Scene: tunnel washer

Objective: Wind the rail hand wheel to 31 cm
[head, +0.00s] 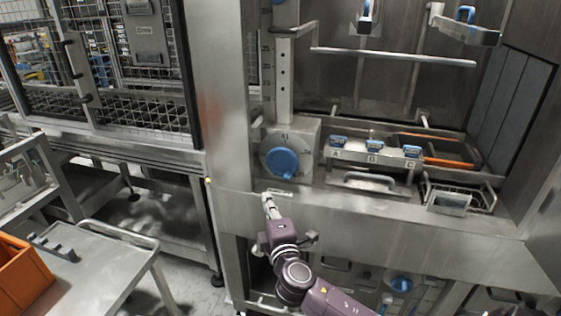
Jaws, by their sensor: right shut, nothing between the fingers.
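The rail hand wheel is a round grey dial with a blue knob (282,163) on the front of the washer, at the centre of the head view. My left gripper is not in view.
Right of the wheel stands a rack with blue-topped items marked A, B and C (374,146). A handle (364,182) lies in front of it, and a wire basket (459,197) is further right. A metal cart (92,262) with an orange crate (20,274) stands at lower left.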

